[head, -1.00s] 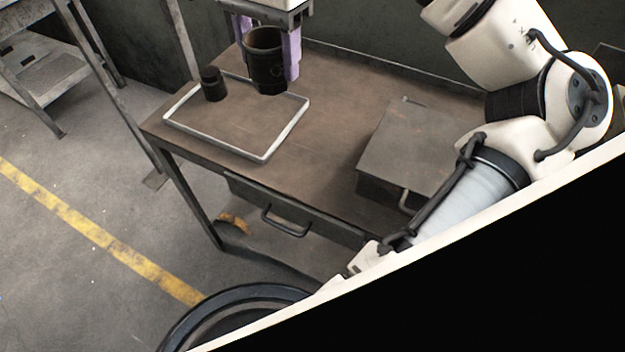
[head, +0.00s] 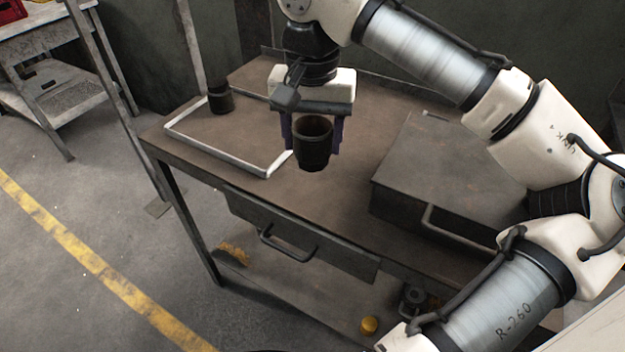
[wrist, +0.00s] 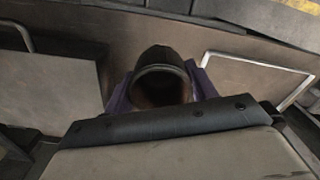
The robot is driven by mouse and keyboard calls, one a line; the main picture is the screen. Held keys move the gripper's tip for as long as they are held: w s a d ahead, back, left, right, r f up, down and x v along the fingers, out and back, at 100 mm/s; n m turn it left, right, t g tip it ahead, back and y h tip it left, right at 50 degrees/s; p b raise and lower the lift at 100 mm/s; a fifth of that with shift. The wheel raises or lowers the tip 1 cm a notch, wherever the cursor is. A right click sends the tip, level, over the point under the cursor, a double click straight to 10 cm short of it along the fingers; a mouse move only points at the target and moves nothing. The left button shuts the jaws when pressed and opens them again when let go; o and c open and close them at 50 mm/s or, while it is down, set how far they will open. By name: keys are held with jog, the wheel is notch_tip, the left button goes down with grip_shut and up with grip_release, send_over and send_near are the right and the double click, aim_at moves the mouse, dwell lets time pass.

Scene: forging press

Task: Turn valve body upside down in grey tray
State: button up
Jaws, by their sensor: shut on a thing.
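The valve body (head: 313,150) looks like a dark, cup-shaped cylinder with its open end up and a narrower lower end. My gripper (head: 313,135) is shut on it, with one purple finger on each side. It hangs over the table, beside the right front corner of the grey tray (head: 222,156); its exact height is hard to tell. In the wrist view the valve body (wrist: 160,72) sits between the fingers with its mouth showing, and the grey tray (wrist: 255,66) is to its right. The tray is a shallow light-rimmed frame on the table.
A smaller dark cylinder (head: 220,98) stands at the tray's back left corner; most of the tray floor is bare. A grey metal box (head: 440,165) with a handle takes up the table's right side. A drawer (head: 290,232) hangs under the front edge. Small parts lie below.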

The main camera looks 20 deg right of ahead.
notch_tip(320, 180, down, 9)
jog(key=shift+f+b, duration=0.1)
jog(key=shift+b, duration=0.25)
jog(key=o, duration=1.3)
jog(key=shift+f, duration=0.1)
jog(key=shift+c, duration=0.2)
notch_tip(320, 180, up, 12)
jog(key=shift+r+p, duration=0.15)
jog(key=shift+p, duration=0.3)
